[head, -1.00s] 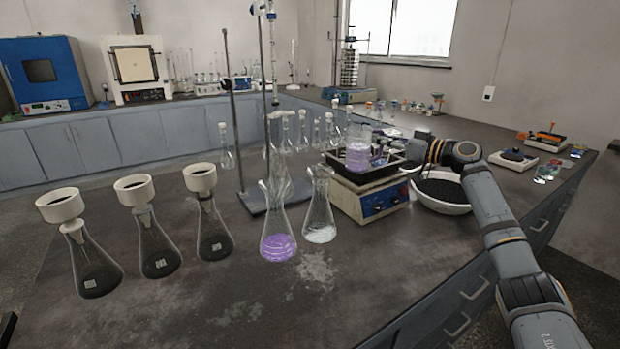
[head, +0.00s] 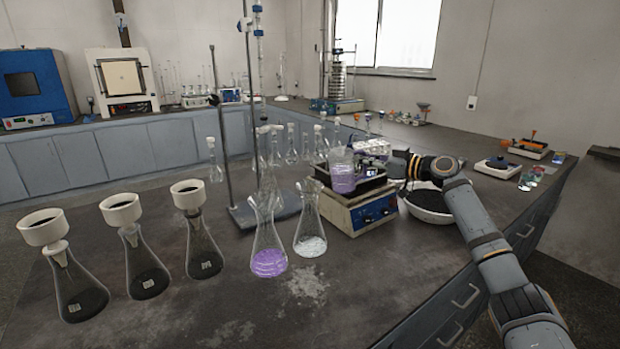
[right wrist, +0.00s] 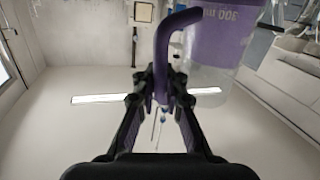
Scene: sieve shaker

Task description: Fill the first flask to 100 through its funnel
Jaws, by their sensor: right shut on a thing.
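My right gripper (head: 368,174) is shut on the handle of a clear jug (head: 342,179) with purple liquid, which appears roughly upright in front of the hotplate's dark tray. Three flasks with white funnels stand at the left: left (head: 80,292), middle (head: 147,272) and right (head: 203,250). They look dark inside; their fill levels cannot be read. The jug is well apart from their funnels (head: 42,228), (head: 121,209), (head: 187,195). My left gripper is out of view.
A flask with purple liquid (head: 268,262) and one with pale contents (head: 310,245) stand between the funnel flasks and the hotplate (head: 358,212). A tall stand (head: 222,130) rises behind them. A white bowl (head: 428,212) is beside my right arm.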

